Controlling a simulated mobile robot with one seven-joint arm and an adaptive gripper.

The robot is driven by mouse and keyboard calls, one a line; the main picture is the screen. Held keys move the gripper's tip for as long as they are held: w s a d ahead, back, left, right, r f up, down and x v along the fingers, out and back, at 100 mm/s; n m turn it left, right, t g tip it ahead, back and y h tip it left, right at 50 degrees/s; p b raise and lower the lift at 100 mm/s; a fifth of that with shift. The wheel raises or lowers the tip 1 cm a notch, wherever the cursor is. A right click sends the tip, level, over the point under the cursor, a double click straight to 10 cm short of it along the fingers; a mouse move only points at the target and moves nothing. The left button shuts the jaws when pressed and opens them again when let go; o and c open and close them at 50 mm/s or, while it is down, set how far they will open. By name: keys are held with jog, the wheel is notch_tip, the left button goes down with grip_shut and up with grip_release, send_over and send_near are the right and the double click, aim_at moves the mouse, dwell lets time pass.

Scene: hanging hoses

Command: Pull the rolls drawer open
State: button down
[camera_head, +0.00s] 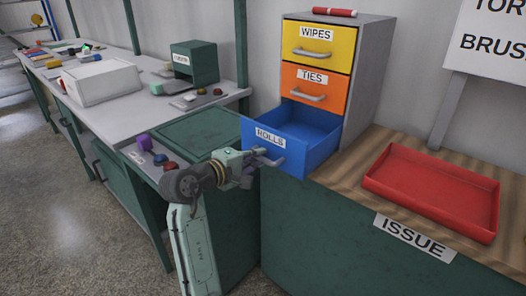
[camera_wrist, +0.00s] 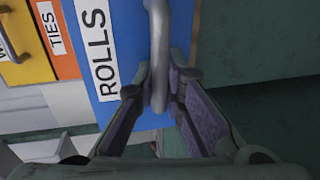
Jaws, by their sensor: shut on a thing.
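The blue rolls drawer (camera_head: 299,125) stands well out of the grey cabinet (camera_head: 368,70), and its inside shows empty in the head view. Its front bears a white ROLLS label (camera_wrist: 96,48) and a grey bar handle (camera_wrist: 158,50). My gripper (camera_head: 256,165) is at the drawer's front. In the wrist view my gripper (camera_wrist: 158,100) has its two fingers on either side of the handle, shut on it. The far ends of the handle are partly hidden by the fingers.
Above are the shut orange TIES drawer (camera_head: 330,88) and yellow WIPES drawer (camera_head: 335,43). A red marker (camera_head: 334,12) lies on the cabinet. A red tray (camera_head: 432,190) sits on the wooden top to the right. A cluttered grey bench (camera_head: 130,105) runs along the left.

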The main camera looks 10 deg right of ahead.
jog(key=c, duration=1.7)
grip_release()
jog(key=shift+o, duration=0.2)
jog(key=v, duration=1.2)
